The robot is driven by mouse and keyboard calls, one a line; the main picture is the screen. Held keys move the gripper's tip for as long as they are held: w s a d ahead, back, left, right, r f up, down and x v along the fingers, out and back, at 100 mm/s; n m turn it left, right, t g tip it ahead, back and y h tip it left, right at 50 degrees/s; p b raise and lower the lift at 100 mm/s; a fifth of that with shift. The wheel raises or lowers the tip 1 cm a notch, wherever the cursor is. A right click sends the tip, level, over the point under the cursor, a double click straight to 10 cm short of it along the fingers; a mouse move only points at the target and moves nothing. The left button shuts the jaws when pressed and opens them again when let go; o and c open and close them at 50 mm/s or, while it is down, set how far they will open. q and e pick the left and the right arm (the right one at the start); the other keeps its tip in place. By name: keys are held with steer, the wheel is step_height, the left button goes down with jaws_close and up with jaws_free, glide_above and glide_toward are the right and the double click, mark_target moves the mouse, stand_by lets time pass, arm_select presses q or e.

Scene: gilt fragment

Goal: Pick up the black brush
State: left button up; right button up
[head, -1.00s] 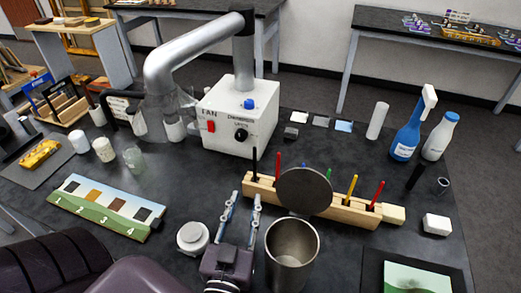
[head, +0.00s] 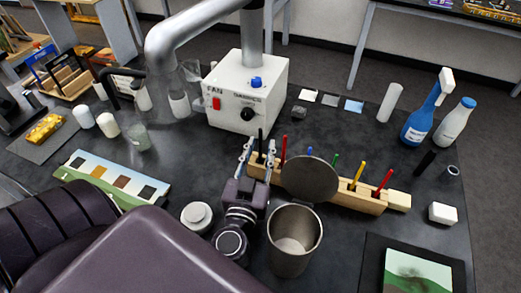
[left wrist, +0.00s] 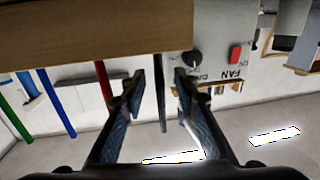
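The black brush (head: 260,136) stands upright at the left end of a wooden holder (head: 340,197) in the head view. My left gripper (head: 258,152) is at that end of the holder, its two fingers pointing away from me and spread apart. In the left wrist view, the black brush (left wrist: 161,100) shows as a thin dark rod between the open fingers (left wrist: 159,76), with no clear contact. The holder (left wrist: 90,35) fills the top left there. A red brush (left wrist: 103,82) is just left of the fingers. My right gripper is not in view.
A white fan box (head: 245,95) stands behind the holder. A dark round disc (head: 310,181) hides part of the holder's front. A metal cup (head: 293,245) and a white round jar (head: 196,217) stand near my left gripper. A numbered colour board (head: 112,180) lies left.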

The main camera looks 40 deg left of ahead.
arm_select(q)
jaws_close()
steer(key=shift+r, duration=0.15)
stand_by(0.4)
